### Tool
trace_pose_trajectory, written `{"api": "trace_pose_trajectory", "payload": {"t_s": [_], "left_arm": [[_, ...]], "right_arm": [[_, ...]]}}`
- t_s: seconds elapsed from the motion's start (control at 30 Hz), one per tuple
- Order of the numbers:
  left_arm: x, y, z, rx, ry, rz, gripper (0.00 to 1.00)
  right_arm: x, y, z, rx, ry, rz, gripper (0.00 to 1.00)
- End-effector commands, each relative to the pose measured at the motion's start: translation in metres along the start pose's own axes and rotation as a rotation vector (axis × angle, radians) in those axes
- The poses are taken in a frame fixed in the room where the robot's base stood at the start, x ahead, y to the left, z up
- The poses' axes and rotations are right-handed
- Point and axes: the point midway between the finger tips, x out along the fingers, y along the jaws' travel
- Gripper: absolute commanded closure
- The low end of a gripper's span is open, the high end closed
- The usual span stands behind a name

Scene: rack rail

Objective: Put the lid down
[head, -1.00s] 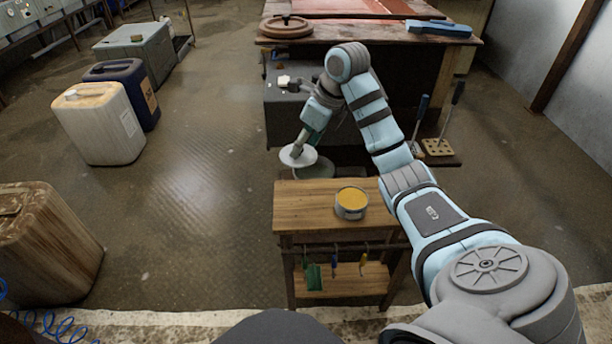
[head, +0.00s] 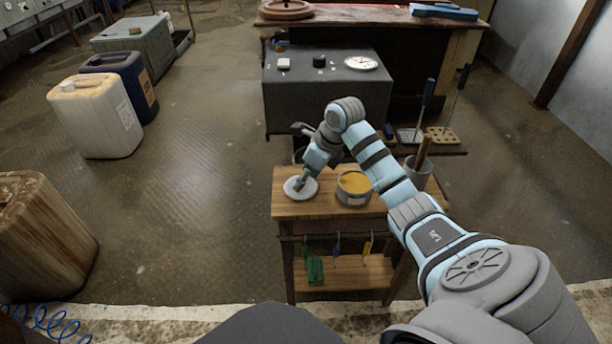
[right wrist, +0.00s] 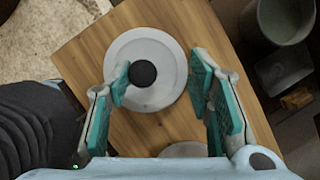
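The lid (head: 300,189) is a pale grey disc lying flat on the left part of the small wooden table (head: 290,211). In the right wrist view the lid (right wrist: 168,50) shows its dark round knob, between my fingertips. My right gripper (right wrist: 160,84) is open, its teal pads apart; the left pad is close to the knob and the right pad is clear of it. In the head view my right gripper (head: 305,180) is just above the lid. An open can with yellow contents (head: 353,187) stands right of the lid. My left gripper is not in view.
A grey pot with a wooden handle in it (head: 418,170) stands at the table's right. A dark grey cabinet (head: 310,105) with knobs and a dial is behind. Tools hang under the tabletop. Jerrycans (head: 98,115) stand on the floor at left.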

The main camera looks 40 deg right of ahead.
Motion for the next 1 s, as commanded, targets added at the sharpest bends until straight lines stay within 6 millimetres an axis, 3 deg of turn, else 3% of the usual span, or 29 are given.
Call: {"api": "trace_pose_trajectory", "payload": {"t_s": [0.1,0.47,0.8,1.0], "left_arm": [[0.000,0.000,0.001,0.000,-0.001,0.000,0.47],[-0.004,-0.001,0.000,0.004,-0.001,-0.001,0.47],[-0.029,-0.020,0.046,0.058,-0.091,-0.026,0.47],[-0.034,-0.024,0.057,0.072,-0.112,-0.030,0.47]], "right_arm": [[0.000,0.000,0.000,0.000,0.000,0.000,0.35],[-0.009,-0.001,0.002,-0.001,0.000,-0.002,0.35],[-0.097,-0.001,0.003,-0.001,0.001,-0.003,0.35],[-0.122,0.000,0.002,-0.001,0.000,-0.001,0.35]]}}
